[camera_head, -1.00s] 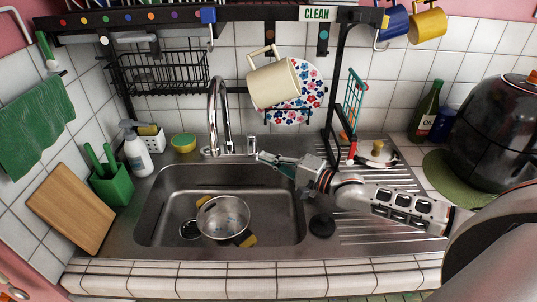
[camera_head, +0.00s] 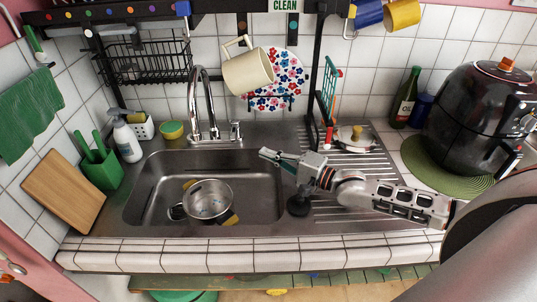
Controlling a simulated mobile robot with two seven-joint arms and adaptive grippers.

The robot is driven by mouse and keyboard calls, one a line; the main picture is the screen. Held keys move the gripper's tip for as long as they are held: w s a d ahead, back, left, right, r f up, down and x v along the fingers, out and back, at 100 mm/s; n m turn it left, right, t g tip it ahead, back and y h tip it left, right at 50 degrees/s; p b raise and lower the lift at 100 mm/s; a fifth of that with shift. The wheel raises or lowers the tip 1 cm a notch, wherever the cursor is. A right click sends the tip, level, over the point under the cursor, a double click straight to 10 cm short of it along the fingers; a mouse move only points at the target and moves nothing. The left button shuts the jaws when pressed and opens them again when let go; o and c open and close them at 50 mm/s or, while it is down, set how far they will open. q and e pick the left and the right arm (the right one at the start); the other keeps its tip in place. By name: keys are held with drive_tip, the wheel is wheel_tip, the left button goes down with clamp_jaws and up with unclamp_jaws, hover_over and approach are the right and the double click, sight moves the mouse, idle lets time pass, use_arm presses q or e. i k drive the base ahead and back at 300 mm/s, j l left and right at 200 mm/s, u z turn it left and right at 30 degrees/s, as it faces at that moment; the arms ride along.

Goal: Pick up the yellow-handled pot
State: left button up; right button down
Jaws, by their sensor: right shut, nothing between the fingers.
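A silver metal pot (camera_head: 209,204) with yellow handle parts (camera_head: 231,219) sits in the sink basin, open side up, with bluish spots showing inside. One yellow part is at its back left rim and another at its front right. A dark round shape lies at its left side. My right gripper (camera_head: 266,154) is shut and empty. It is over the back right corner of the sink, to the right of and behind the pot, not touching it. My left gripper is not in view.
The steel sink (camera_head: 140,205) has a tall faucet (camera_head: 196,95) behind the pot. A black plug (camera_head: 298,206) lies right of the basin.

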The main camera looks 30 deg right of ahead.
sight(210, 207)
drive_tip(key=k+l, duration=0.3)
drive_tip(key=k, duration=0.15)
drive_tip(key=k+l, duration=0.25)
drive_tip(key=k, duration=0.25)
drive_tip(key=k+l, duration=0.3)
drive_tip(key=k, duration=0.15)
